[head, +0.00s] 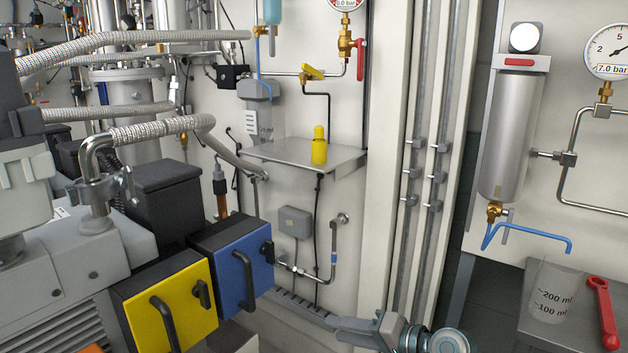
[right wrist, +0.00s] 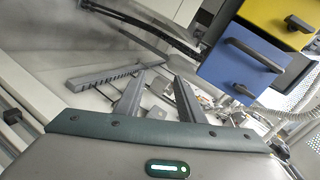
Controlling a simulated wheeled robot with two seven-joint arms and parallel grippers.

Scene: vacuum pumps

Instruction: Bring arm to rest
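My right gripper (head: 338,328) shows at the bottom edge of the head view, pointing left, low in front of the wall. In the right wrist view its two grey fingers (right wrist: 158,82) stand apart with nothing between them, so it is open and empty. My left gripper is not in view.
Yellow (head: 170,305) and blue (head: 232,266) boxes with black handles stand left of my right gripper. Grey pump bodies and braided hoses fill the left. A wall shelf (head: 290,158) holds a yellow bottle (head: 319,145). At right, a beaker (head: 551,290) and red wrench (head: 602,312) sit on a bench.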

